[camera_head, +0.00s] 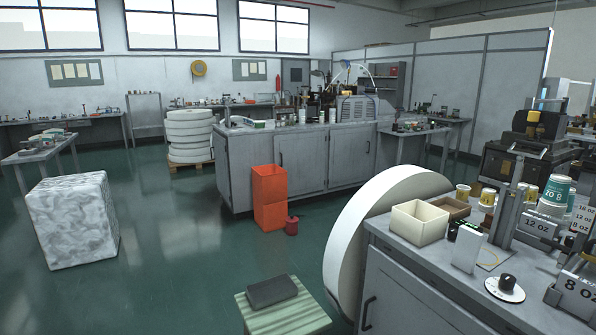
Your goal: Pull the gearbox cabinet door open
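A near grey cabinet at the lower right has a closed door (405,305) with a dark vertical handle (368,313) near its left edge. The lower part of this door is cut off by the picture's edge. A second grey cabinet in the middle has closed doors, a left one (302,163) and a right one (350,157), with small dark handles. No label shows which one is the gearbox cabinet. My gripper is not in view.
A large white roll (345,235) leans beside the near cabinet's left end. A green striped stool (290,315) with a dark pad (272,290) stands left of it. Green floor (190,260) is open at left.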

